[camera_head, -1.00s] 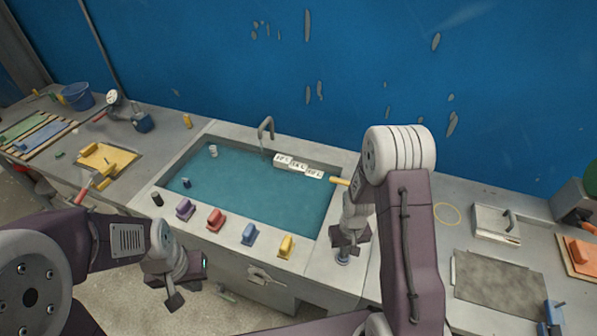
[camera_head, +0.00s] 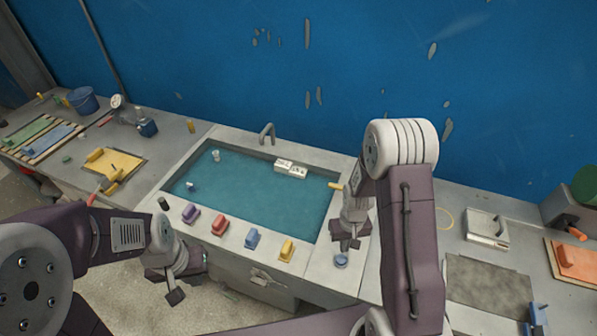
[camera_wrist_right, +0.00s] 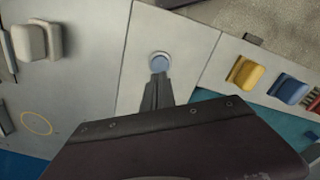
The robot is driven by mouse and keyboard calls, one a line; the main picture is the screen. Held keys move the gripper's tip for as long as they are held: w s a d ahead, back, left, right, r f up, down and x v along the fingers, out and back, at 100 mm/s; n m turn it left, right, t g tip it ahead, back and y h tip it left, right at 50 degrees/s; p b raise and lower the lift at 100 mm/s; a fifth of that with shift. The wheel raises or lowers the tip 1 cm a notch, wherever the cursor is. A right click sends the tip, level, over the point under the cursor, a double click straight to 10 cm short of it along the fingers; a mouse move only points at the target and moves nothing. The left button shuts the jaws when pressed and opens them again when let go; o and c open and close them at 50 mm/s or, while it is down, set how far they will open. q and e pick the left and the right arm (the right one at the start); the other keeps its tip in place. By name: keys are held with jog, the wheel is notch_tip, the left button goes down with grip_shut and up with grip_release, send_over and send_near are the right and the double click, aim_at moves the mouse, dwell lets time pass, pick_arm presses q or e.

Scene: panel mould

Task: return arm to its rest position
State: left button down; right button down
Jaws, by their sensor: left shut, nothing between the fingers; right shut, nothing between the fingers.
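My right gripper (camera_head: 347,243) points down just above a small round blue-grey knob (camera_head: 341,261) on the worktop right of the water basin (camera_head: 262,192). It is shut and empty. My left gripper (camera_head: 174,294) hangs in front of the bench at the left, over the floor. It is shut, with nothing held.
Purple, red, blue and yellow handled blocks (camera_head: 219,225) line the basin's front rim. A tap (camera_head: 267,133) and white blocks (camera_head: 290,169) are at its back. A grey plate (camera_head: 487,290) and a white handled block (camera_head: 486,229) lie right of my right arm.

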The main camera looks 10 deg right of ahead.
dwell(0.4)
jog(key=w+a+r+t+b, duration=0.2)
jog(key=a+r+t+b, duration=0.15)
jog(key=r, duration=0.45)
jog(key=s+a+r+g+b, duration=0.1)
jog(key=s+g, duration=0.1)
jog(key=s, duration=0.8)
jog(key=shift+s+a+r, duration=0.15)
jog(key=shift+a+r, duration=0.05)
jog(key=shift+r, duration=0.05)
jog(key=shift+s, duration=0.15)
dwell(0.3)
